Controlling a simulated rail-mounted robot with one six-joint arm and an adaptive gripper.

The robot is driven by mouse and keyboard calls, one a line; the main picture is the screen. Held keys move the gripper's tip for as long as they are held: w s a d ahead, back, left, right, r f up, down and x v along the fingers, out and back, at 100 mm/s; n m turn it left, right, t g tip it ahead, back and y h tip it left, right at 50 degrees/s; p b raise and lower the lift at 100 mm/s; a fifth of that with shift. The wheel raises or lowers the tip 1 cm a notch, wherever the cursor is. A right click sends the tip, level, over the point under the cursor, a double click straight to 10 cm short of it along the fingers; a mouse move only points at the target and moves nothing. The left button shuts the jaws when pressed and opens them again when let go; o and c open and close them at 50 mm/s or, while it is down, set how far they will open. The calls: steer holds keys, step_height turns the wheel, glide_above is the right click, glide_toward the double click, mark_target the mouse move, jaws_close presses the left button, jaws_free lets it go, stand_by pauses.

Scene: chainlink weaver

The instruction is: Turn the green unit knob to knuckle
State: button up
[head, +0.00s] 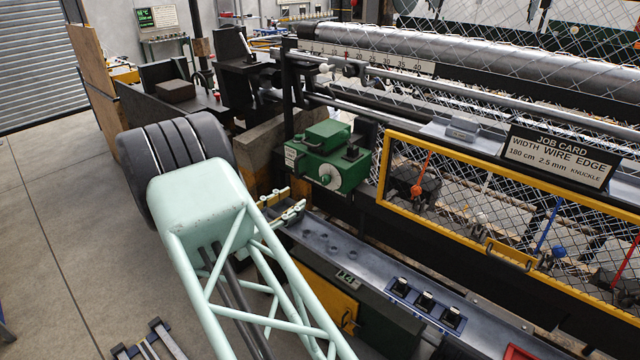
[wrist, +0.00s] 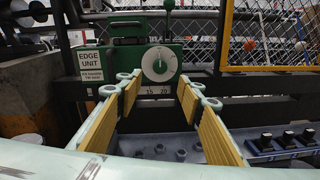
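The green edge unit (head: 335,158) stands on the machine frame, with a pale round knob (head: 328,178) on its front.
A job card (head: 556,158) lists width 180 cm, wire 2.5 mm, edge knuckle. A yellow-framed mesh guard (head: 480,172) is right of the unit. A grey panel (head: 345,248) with several black switches (head: 424,301) lies below. Open floor (head: 60,230) is at the left.

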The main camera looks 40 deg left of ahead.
mark_target(323, 181)
steer(key=shift+w, duration=0.1)
steer(key=shift+w+d+p, duration=0.2)
steer(key=shift+w+p, duration=0.1)
steer(key=shift+w, duration=3.1)
steer(key=shift+w+d+p, duration=0.15)
steer(key=shift+w+p, duration=0.1)
steer(key=shift+w, duration=3.15)
steer(key=shift+c, duration=0.4)
steer(key=c, duration=0.8)
